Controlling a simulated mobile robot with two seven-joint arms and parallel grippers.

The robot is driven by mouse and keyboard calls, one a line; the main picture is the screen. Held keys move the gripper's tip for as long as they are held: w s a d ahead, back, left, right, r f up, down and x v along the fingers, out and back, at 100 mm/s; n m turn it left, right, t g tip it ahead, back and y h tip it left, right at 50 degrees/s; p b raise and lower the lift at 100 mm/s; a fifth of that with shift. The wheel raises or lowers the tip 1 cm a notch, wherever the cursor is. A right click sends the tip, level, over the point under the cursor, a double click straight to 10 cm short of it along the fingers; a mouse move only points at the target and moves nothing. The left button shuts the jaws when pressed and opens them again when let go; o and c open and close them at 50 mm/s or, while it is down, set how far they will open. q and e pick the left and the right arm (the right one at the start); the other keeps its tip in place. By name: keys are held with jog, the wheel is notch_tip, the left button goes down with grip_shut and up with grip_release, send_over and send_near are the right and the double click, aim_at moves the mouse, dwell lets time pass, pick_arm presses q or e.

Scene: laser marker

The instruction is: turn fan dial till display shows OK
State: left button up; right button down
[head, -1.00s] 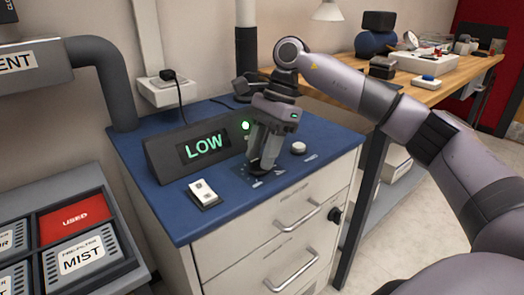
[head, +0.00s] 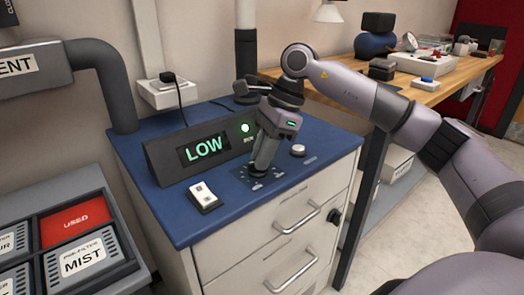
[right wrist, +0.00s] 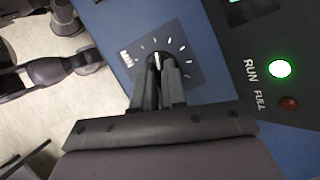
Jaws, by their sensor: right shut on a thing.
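The display (head: 205,147) on the dark sloped panel reads LOW in green. My right gripper (head: 258,170) points down at the blue cabinet top, with its fingers shut on the fan dial. In the right wrist view the dial (right wrist: 157,60) shows between the fingertips of the gripper (right wrist: 158,72), with a ring of white tick marks around it on a dark plate. Most of the dial is hidden by the fingers. My left gripper is not in view.
A green RUN light (right wrist: 280,69) is lit above a dark red FULL light (right wrist: 289,104). A white switch (head: 203,196) sits in front of the display. A round white knob (head: 298,150) stands right of the gripper. A vertical pipe (head: 246,50) rises behind.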

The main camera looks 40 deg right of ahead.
jog(key=m+t, duration=0.1)
jog(key=m, duration=0.2)
jog(key=shift+s, duration=0.15)
jog(key=m, duration=0.1)
jog(key=m+t+h+p, duration=0.1)
jog(key=m, duration=0.1)
jog(key=shift+s+a+m, duration=0.1)
jog(key=shift+a+m, duration=0.05)
jog(key=shift+m, duration=0.15)
jog(key=m+t+h, duration=0.1)
jog(key=m, duration=0.1)
jog(key=shift+a+m, duration=0.1)
jog(key=shift+m, duration=0.2)
jog(key=m+h, duration=0.1)
jog(key=m, duration=0.3)
jog(key=shift+s+a+m+t+h, duration=0.1)
jog(key=shift+a+m+t+h, duration=0.1)
jog(key=shift+m+t+h, duration=0.15)
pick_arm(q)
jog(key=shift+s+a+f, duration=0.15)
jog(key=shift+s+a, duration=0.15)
pick_arm(e)
jog(key=m+h, duration=0.2)
jog(key=m, duration=0.2)
jog(key=shift+a+m, duration=0.15)
jog(key=shift+m, duration=0.2)
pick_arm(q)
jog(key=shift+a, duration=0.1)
